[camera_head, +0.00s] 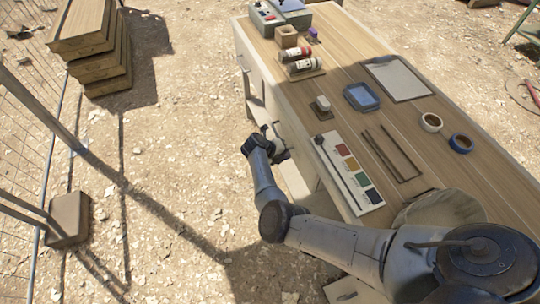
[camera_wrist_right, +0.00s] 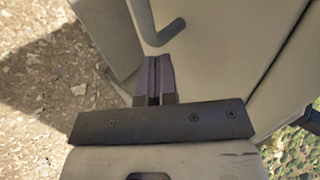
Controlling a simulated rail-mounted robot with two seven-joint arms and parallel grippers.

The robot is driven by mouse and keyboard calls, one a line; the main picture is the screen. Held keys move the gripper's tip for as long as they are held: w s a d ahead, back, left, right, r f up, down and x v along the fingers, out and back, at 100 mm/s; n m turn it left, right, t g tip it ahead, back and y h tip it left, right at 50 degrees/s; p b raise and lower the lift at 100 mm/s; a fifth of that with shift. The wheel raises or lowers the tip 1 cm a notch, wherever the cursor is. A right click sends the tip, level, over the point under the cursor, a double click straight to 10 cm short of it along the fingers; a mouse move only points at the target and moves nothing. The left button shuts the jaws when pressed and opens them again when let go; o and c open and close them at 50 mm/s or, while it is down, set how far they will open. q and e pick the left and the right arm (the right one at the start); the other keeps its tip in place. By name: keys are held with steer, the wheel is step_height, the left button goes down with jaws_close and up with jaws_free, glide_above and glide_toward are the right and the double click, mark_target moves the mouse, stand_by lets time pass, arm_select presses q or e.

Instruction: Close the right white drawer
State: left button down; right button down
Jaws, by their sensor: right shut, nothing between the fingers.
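My right gripper (camera_head: 277,128) is shut and empty, beside the long left side of the wooden-topped table. In the right wrist view its dark fingertips (camera_wrist_right: 153,82) are together, close to a white drawer panel (camera_wrist_right: 215,55). A grey bent handle (camera_wrist_right: 160,30) is just beyond the fingertips; I cannot tell whether they touch the handle or panel. In the head view a white drawer part (camera_head: 297,184) sticks out below the tabletop, partly hidden by my right arm. I cannot tell how far it is open. My left gripper is not in view.
The table (camera_head: 330,60) carries a colour swatch board (camera_head: 346,172), red-and-white cans (camera_head: 295,60), a blue tray (camera_head: 362,97) and tape rolls (camera_head: 461,143). Wooden crates (camera_head: 95,50) and a wire fence (camera_head: 20,110) stand at left.

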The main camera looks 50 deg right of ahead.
steer(key=p+v, duration=0.1)
steer(key=v, duration=1)
steer(key=shift+w+a+f+p, duration=0.2)
steer(key=shift+a+f+p, duration=0.1)
steer(key=shift+a+p, duration=0.1)
